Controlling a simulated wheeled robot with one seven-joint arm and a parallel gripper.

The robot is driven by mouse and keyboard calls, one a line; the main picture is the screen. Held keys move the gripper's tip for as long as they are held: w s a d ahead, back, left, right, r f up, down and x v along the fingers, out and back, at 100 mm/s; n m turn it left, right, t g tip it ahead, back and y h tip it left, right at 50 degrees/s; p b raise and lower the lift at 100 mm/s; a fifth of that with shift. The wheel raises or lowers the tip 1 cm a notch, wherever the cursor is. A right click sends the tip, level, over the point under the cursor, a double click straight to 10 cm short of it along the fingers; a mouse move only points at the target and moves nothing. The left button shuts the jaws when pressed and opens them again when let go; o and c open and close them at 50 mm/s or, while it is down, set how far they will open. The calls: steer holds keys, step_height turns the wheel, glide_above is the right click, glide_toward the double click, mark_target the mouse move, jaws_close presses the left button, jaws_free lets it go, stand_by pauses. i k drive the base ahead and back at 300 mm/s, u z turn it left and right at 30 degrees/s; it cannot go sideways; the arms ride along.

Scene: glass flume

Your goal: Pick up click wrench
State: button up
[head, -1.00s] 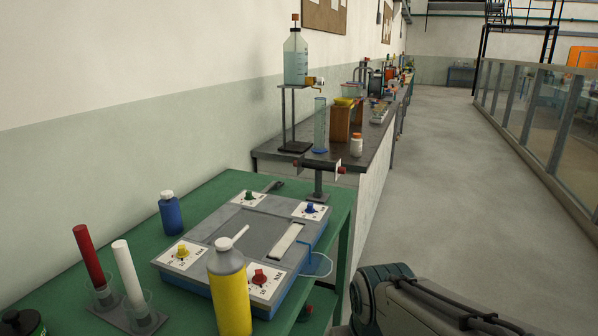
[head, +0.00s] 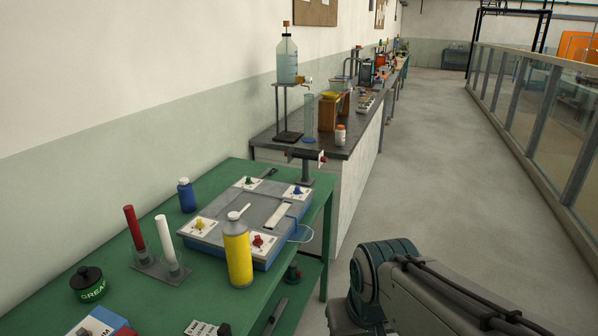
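I cannot make out a click wrench for certain. A dark handle-like thing (head: 268,173) lies at the back of the green bench (head: 130,235), behind the blue-sided panel, too small to identify. A long dark grey bar (head: 273,317) shows lower down, below the bench top, partly cut off; I cannot tell what it is. A black piece (head: 224,329) at the bottom edge is mostly out of frame. My arm shows at the lower right, beside the bench, but my gripper is outside the picture.
The blue-sided panel (head: 271,249) with coloured knobs, a yellow bottle (head: 238,255), a blue bottle (head: 187,196), red (head: 133,228) and white (head: 166,243) rods and a grease tin (head: 88,286) crowd the bench. The grey floor (head: 425,150) is clear up to the glass flume (head: 540,110).

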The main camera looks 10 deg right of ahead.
mark_target(290, 154)
steer(key=z, duration=0.7)
steer(key=i, duration=0.95)
steer(key=z, duration=0.55)
steer(key=i, duration=1.35)
steer(key=u, duration=1.25)
steer(key=i, duration=0.8)
steer(key=u, duration=0.9)
